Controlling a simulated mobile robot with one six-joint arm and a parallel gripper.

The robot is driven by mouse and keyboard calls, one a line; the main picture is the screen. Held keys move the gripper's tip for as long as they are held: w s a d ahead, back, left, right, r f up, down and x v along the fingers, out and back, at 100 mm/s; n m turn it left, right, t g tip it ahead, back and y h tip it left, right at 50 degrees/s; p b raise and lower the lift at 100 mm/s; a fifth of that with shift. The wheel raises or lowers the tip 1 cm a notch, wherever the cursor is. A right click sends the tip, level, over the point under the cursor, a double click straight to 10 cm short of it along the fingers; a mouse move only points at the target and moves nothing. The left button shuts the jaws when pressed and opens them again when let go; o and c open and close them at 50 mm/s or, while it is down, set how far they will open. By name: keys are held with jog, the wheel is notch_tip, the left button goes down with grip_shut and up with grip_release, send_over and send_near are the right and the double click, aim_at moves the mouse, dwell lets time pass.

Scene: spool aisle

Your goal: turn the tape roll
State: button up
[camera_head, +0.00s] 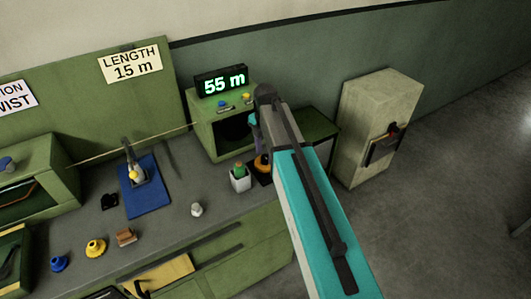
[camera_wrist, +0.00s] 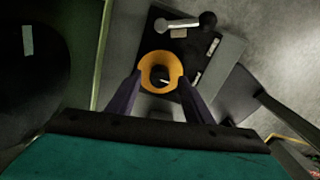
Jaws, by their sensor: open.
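The tape roll appears to be the orange ring (camera_wrist: 160,58) around a dark centre on a black base (camera_wrist: 192,47) in the wrist view. In the head view an orange part (camera_head: 262,163) shows at the bench's right end, partly behind my arm. My gripper (camera_wrist: 160,80) is open, with its two purple fingers reaching to either side of the ring's near part. I cannot tell whether they touch it. In the head view my gripper (camera_head: 256,133) is mostly hidden by my arm.
A green housing (camera_head: 209,130) stands left of my gripper. A white cup (camera_head: 240,180) with a green item is close beside it. A blue mat (camera_head: 146,187) with a tool lies further left. A pale cabinet (camera_head: 370,120) stands at right, with open floor beyond.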

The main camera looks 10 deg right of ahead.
jog(key=shift+f, duration=0.6)
jog(key=c, duration=1.1)
jog(key=shift+o, duration=0.2)
jog(key=shift+m, duration=0.4)
